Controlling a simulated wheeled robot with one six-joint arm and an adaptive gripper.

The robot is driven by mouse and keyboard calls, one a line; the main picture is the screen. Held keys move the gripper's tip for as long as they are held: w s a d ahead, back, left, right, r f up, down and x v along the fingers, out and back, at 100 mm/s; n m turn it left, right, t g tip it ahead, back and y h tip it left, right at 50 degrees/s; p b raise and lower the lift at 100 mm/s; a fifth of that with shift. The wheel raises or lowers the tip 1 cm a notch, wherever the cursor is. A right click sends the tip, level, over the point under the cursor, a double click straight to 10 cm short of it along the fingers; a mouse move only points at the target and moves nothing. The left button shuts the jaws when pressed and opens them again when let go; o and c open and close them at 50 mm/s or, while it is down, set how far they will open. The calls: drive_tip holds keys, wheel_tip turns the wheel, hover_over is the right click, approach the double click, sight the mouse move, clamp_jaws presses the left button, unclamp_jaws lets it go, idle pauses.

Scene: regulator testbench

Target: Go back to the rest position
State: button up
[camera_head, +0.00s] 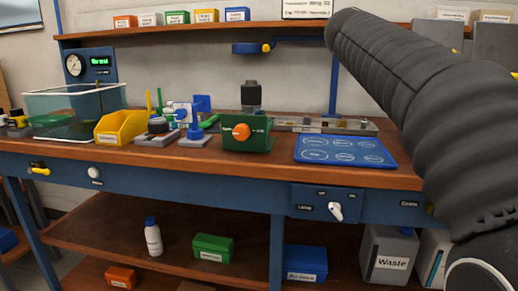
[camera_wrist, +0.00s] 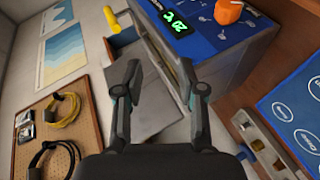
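My gripper (camera_wrist: 157,95) shows in the wrist view with its two fingers spread apart and nothing between them. It is open and empty. In the wrist view it faces a blue-fronted cabinet (camera_wrist: 212,25) with a green digital display and an orange knob, and the floor beyond. In the head view my dark arm reaches in from the right edge and covers part of the right side of the bench. The gripper itself does not show there.
The workbench (camera_head: 240,170) holds a glass tank (camera_head: 75,105), a yellow bin (camera_head: 121,127), a green regulator block (camera_head: 247,132) with an orange knob and a blue mat (camera_head: 345,151). A shelf (camera_head: 290,27) with small boxes runs above. A pegboard (camera_wrist: 60,135) with coiled cables hangs at left in the wrist view.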

drive_tip(key=s+a+f+t+y, duration=0.1)
drive_tip(key=s+a+f+y, duration=0.3)
drive_tip(key=f, duration=0.8)
drive_tip(key=s+a+f+n+t+y, duration=0.1)
drive_tip(key=s+a+f+y, duration=0.4)
drive_tip(key=f, duration=0.8)
drive_tip(key=s+a+f+t+y, duration=0.1)
drive_tip(key=s+a+f+y, duration=0.3)
drive_tip(key=s+a+f, duration=0.6)
wheel_tip(320, 180, down, 3)
drive_tip(key=shift+s+r+y, duration=0.1)
drive_tip(key=shift+s+y, duration=0.3)
drive_tip(key=shift+s, duration=0.6)
drive_tip(key=shift+o, duration=0.3)
drive_tip(key=shift+a, duration=0.1)
